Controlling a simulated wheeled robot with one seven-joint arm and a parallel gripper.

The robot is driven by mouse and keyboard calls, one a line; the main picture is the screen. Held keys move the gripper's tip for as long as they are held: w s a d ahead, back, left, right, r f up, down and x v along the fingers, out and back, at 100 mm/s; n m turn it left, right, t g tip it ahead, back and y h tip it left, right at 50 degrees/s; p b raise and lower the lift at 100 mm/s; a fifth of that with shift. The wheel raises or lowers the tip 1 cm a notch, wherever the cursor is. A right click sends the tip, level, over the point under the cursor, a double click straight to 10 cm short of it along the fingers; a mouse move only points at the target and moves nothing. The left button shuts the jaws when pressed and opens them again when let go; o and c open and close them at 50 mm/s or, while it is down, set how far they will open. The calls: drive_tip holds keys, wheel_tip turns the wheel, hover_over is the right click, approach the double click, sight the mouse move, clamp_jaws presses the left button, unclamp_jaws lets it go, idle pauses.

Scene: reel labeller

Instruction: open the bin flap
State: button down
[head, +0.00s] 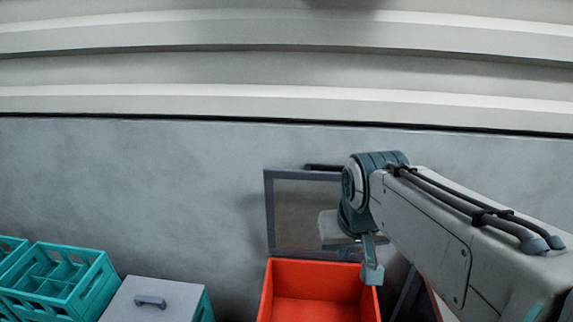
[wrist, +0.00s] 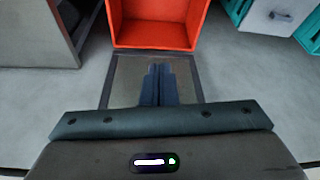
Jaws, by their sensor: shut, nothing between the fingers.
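A grey-framed flap with a dull see-through panel (head: 290,205) stands raised behind the red bin (head: 317,278) in the head view. A dark bar shows at its top edge. In the wrist view the flap's frame (wrist: 115,85) lies just below the red bin (wrist: 155,36). My gripper (head: 372,273) hangs in front of the flap's right part and by the bin's right rim. In the wrist view my gripper (wrist: 159,68) is shut and empty, with its fingers across the panel. I cannot tell whether they touch it. My arm hides the flap's right side.
Teal crates (head: 65,280) stand at the lower left. A grey lid with a handle (head: 150,300) lies beside them, left of the bin. A grey box (wrist: 40,35) stands at the upper left in the wrist view. Grey floor around the bin looks clear.

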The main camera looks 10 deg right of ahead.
drive_tip(key=w+a+r+m+b, duration=0.1)
drive_tip(key=w+a+r, duration=0.1)
drive_tip(key=w, duration=1.4)
drive_tip(key=w+a+r+m+b, duration=0.1)
drive_tip(key=w+a+r, duration=0.15)
drive_tip(key=w, duration=1.35)
drive_tip(key=shift+h, duration=0.4)
drive_tip(key=p+x, duration=0.1)
drive_tip(key=x, duration=0.4)
drive_tip(key=p+x, duration=0.1)
drive_tip(key=x, duration=0.3)
drive_tip(key=shift+w+d+f, duration=0.25)
drive_tip(key=shift+w, duration=0.1)
